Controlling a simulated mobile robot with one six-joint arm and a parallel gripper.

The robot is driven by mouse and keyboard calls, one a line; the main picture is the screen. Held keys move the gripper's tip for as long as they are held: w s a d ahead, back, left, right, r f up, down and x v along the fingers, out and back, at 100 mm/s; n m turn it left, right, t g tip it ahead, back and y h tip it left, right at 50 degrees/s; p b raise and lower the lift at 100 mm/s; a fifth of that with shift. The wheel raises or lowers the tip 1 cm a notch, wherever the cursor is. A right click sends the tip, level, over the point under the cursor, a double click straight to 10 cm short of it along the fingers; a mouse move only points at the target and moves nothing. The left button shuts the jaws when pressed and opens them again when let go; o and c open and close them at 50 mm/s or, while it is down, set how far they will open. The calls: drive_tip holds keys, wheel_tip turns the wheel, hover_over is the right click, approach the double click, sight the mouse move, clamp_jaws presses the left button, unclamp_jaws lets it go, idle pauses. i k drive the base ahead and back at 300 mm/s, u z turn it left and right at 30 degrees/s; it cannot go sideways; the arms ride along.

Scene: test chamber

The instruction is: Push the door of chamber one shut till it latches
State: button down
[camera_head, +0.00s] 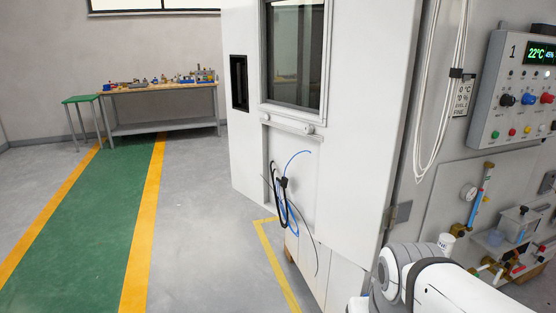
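The white door (370,80) has a dark window (293,50) and a black recessed handle (239,82) near its left edge. A metal hinge (398,214) shows low on its right side. The door's lower left corner stands out over the floor, past the cabinet's lower body (338,280), so it looks swung open. Its latch and the chamber opening are hidden. The control panel (520,85) marked 1 is on the wall to the right. White links of my arm show at the bottom right; my gripper is out of view.
Black and blue hoses (284,195) hang on the door's lower front. A workbench (165,127) and green stool (80,99) stand far left. The green walkway (95,230) is clear.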

sight(335, 183)
drive_tip(key=u, duration=0.3)
drive_tip(key=i, duration=1.6)
drive_tip(key=u, duration=0.65)
drive_tip(key=i, duration=1.2)
drive_tip(key=u, duration=0.25)
